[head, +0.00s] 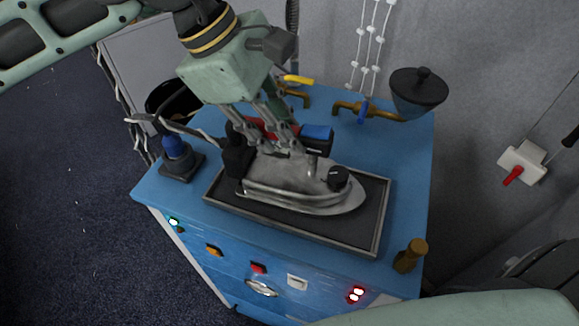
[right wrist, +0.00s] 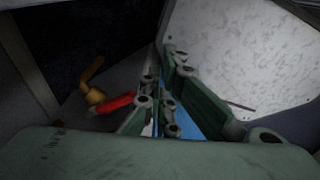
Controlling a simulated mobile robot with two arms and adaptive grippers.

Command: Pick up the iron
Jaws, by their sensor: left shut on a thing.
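The grey metal iron (head: 300,181) lies with its pointed end to the right on a dark, metal-rimmed tray (head: 299,233) on the blue cabinet top. My left gripper (head: 272,140) reaches down from above and is shut on the upper part of the iron, near its rear. The fingers hide part of the handle. The iron seems to be on or just above the tray; any gap cannot be made out. In the right wrist view, the fingers of my right gripper (right wrist: 160,80) are close together, but whether they meet is unclear.
The blue cabinet (head: 400,165) carries a blue-knobbed device (head: 176,155) at left and a wooden peg (head: 410,256) at front right. Brass pipes (head: 352,108) and a dark bowl (head: 418,92) stand at the back. A red-handled wall fitting (head: 522,162) is at right.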

